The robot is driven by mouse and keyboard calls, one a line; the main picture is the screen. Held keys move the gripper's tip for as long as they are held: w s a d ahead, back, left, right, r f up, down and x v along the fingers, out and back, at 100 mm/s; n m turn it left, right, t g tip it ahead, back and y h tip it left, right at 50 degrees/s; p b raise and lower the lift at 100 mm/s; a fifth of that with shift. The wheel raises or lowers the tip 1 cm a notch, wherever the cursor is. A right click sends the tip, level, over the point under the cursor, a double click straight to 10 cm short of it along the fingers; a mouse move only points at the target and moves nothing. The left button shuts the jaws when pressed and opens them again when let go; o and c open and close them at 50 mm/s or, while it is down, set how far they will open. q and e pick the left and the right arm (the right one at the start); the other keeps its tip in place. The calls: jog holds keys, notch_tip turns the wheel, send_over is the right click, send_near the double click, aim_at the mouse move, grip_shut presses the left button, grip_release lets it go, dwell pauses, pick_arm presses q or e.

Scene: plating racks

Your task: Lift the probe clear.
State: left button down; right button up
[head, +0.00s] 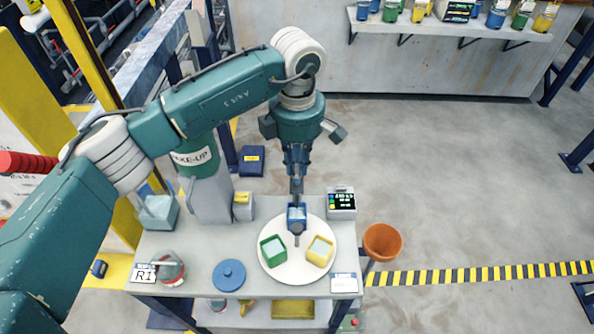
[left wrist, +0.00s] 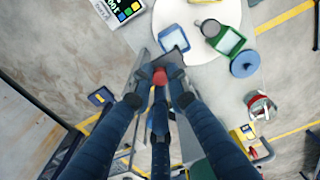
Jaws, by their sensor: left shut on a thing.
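My left gripper (head: 297,186) points down over the blue square container (head: 290,222) at the back of the round white plate (head: 287,280). In the left wrist view its fingers (left wrist: 160,82) are shut on the probe, whose red part (left wrist: 160,76) shows between the fingertips. A dark part beyond the fingertips overlaps the blue container (left wrist: 171,24); I cannot tell whether the probe's lower end is inside it. Green (head: 264,254) and yellow (head: 330,255) containers stand in front on the plate. My right gripper is out of view.
A display box (head: 341,203) stands right of the plate. A blue round lid (head: 229,275) and a red-and-grey round item (head: 170,268) lie to its left.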

pick_arm(q)
jog(key=c, duration=1.7)
grip_release()
jog(key=shift+r, duration=0.3)
jog(key=shift+o, duration=0.2)
jog(key=shift+s, duration=0.1)
jog(key=shift+r, duration=0.35)
notch_tip(320, 180, up, 11)
jog(key=shift+r, duration=0.15)
